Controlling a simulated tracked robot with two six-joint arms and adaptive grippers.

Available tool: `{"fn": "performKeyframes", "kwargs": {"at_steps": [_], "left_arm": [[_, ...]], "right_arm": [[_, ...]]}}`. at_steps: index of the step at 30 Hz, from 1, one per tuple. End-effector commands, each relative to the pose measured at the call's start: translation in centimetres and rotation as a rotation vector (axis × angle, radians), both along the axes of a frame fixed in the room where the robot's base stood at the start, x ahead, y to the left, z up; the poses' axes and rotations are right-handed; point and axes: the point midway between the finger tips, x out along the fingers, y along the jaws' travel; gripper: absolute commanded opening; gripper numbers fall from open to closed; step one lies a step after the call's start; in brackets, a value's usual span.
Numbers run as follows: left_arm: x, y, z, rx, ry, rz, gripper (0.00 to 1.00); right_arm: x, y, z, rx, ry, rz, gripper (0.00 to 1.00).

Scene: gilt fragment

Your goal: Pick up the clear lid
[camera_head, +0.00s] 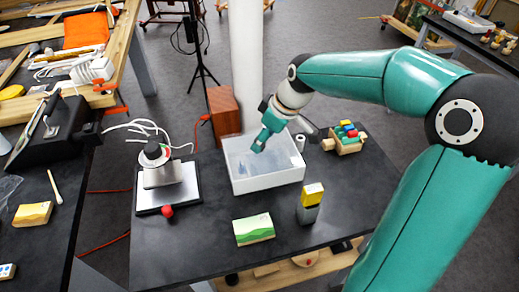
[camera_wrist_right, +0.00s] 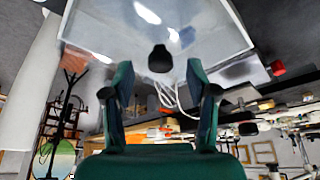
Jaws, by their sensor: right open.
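A white box (camera_head: 268,185) stands on the dark table, and a clear lid (camera_head: 243,162) appears to cover its top. In the right wrist view the clear lid (camera_wrist_right: 110,35) fills the upper part, with a black knob (camera_wrist_right: 160,59) on it. My right gripper (camera_head: 259,146) is over the back part of the box in the head view. In the wrist view its fingers (camera_wrist_right: 160,92) are open and empty, and the knob shows beyond their tips, in line with the gap. I cannot tell how far apart they are. My left gripper is not in view.
On the dark table (camera_head: 190,245) a device on a silver base (camera_head: 168,190) stands left of the box. A toy with coloured blocks (camera_head: 346,138) is at the right. A yellow-and-grey block (camera_head: 310,204) and a green-patterned block (camera_head: 253,229) are in front. A white pole (camera_head: 246,65) rises behind.

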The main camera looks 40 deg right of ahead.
Motion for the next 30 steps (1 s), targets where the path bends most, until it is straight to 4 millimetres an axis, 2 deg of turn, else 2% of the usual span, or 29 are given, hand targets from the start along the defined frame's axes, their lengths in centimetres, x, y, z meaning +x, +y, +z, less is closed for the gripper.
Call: {"fn": "performKeyframes", "kwargs": {"at_steps": [4, 12, 22, 23, 30], "left_arm": [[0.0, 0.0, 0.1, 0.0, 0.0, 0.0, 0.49], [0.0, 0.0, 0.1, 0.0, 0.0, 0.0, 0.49], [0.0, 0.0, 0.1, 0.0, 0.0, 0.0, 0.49], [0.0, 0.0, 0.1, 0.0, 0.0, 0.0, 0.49], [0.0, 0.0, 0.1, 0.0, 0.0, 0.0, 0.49]], "right_arm": [[0.6, 0.2, -1.5, 0.001, 0.001, 0.0, 0.58], [0.7, 0.2, -1.7, -0.001, -0.001, 0.0, 0.58], [0.6, 0.1, -1.7, 0.0, -0.001, -0.001, 0.03], [0.6, 0.1, -1.7, 0.0, -0.001, -0.001, 0.0], [0.6, 0.1, -1.6, 0.0, -0.002, -0.003, 0.0]]}}
